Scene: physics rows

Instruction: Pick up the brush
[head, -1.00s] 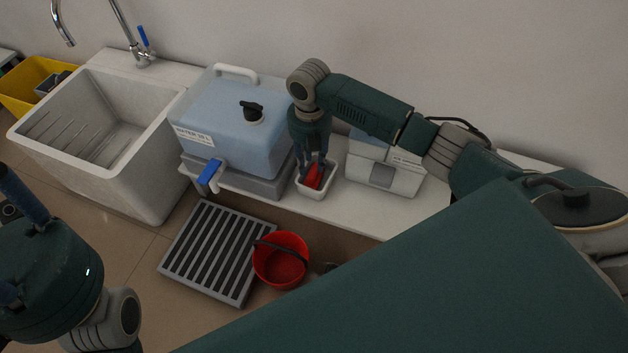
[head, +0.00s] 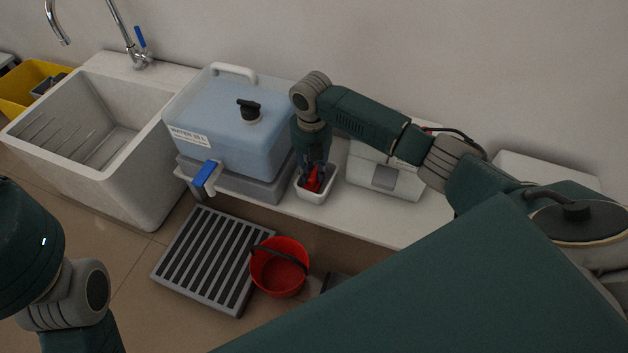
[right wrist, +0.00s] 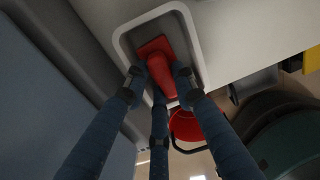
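The red brush (head: 313,181) stands in a small white tray (head: 318,198) on the counter; its lower part is hidden in the tray. My right gripper (head: 316,172) points down over the tray with its fingers around the brush's red upper part. In the right wrist view, the fingertips (right wrist: 160,80) close in on the red handle of the brush (right wrist: 163,72) from both sides and below, inside the tray rim (right wrist: 122,38). The brush is not clear of the tray. My left arm shows at the left edge, but its gripper is out of view.
A blue water container (head: 225,135) with a tap stands left of the tray. A white box (head: 384,178) is close on its right. A sink (head: 100,120) is further left. A red bucket (head: 281,268) and a slatted grey grate (head: 205,262) are on the floor in front.

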